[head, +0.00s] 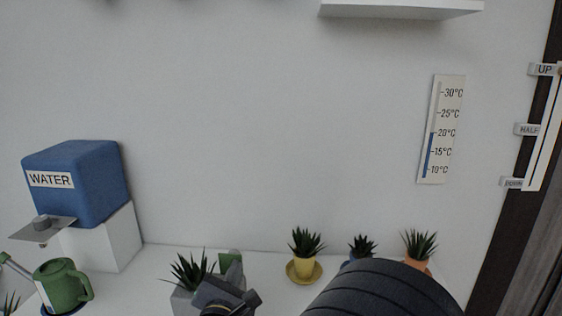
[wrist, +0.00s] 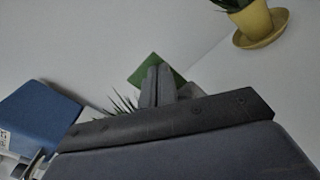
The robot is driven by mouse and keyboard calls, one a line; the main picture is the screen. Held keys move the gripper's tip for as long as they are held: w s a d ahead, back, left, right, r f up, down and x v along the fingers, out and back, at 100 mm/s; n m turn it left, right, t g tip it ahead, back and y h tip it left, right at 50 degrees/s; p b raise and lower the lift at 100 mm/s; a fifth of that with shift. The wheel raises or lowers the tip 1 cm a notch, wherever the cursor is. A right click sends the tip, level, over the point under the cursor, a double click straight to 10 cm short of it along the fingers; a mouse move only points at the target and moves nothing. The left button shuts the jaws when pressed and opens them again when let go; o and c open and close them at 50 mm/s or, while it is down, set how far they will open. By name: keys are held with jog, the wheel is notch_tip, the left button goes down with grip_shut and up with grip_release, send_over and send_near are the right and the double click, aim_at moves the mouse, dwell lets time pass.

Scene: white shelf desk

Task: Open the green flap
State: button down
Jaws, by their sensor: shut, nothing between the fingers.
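A green flat piece, which looks like the green flap (head: 231,259), shows at the back of the white desk. In the wrist view the green flap (wrist: 143,70) is a tilted square right behind my fingertips. My gripper (wrist: 158,68) is shut and empty, its two fingers side by side in front of the flap and hiding its middle. In the head view my gripper (head: 234,274) is just below the flap and covers its lower part. I cannot tell whether the fingers touch the flap or how far it stands open.
A spiky plant in a grey pot (head: 184,300) stands close left of my gripper. A yellow pot (head: 304,270) stands to the right, with two more potted plants beyond. A blue water tank (head: 88,185) and green watering can (head: 64,285) are at left. The wall is behind.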

jog(key=s, duration=0.8)
jog(key=shift+a, duration=0.35)
dwell(0.4)
jog(key=s, duration=1)
jog(key=shift+s+a, duration=0.4)
jog(key=w, duration=1.1)
jog(key=shift+w+d, duration=0.25)
jog(key=shift+d, duration=0.15)
